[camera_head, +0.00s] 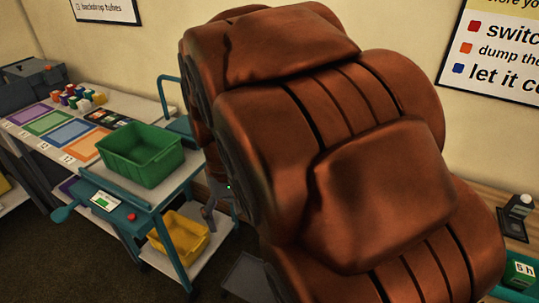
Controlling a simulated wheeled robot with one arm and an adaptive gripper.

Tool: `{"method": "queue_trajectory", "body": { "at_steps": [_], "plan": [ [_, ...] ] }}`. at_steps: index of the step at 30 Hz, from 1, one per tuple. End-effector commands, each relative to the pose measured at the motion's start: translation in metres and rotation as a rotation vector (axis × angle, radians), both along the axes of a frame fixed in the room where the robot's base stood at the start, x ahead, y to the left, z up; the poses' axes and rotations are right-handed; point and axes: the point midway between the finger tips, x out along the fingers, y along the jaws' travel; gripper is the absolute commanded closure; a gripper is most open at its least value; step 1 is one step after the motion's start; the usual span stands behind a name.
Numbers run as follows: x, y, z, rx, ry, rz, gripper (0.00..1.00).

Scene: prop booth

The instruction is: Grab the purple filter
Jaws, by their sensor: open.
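A flat purple sheet (28,114), which looks like the purple filter, lies at the left end of a row of coloured sheets on the white table at the left. Another small purple patch (68,186) shows lower down, behind the green crate's cart; I cannot tell what it is. My gripper (209,212) is open, pointing down beside the cart's right side, partly hidden by my large copper-coloured arm. It is far to the right of the purple sheet and apart from it. I see nothing between its fingers.
A teal cart carries a green crate (142,153) on top and a yellow crate (179,238) below. Green (48,121), blue (68,132) and orange (85,147) sheets lie beside the purple one. Small coloured containers (80,97) stand behind them. My arm hides much of the centre.

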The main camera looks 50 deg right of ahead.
Motion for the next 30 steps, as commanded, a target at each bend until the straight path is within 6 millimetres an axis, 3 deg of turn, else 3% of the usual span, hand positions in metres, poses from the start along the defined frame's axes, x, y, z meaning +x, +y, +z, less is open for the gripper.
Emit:
{"method": "queue_trajectory", "body": {
  "at_steps": [3,9,18,24,30],
  "plan": [
    [0.032,-0.039,0.007,-0.014,-0.017,-0.11,0.14],
    [0.074,-0.107,0.014,-0.034,-0.041,-0.256,0.14],
    [0.11,-0.207,0.01,-0.049,-0.073,-0.404,0.14],
    [0.118,-0.24,0.005,-0.05,-0.082,-0.442,0.14],
    [0.119,-0.246,-0.003,-0.046,-0.082,-0.448,0.14]
  ]
}}
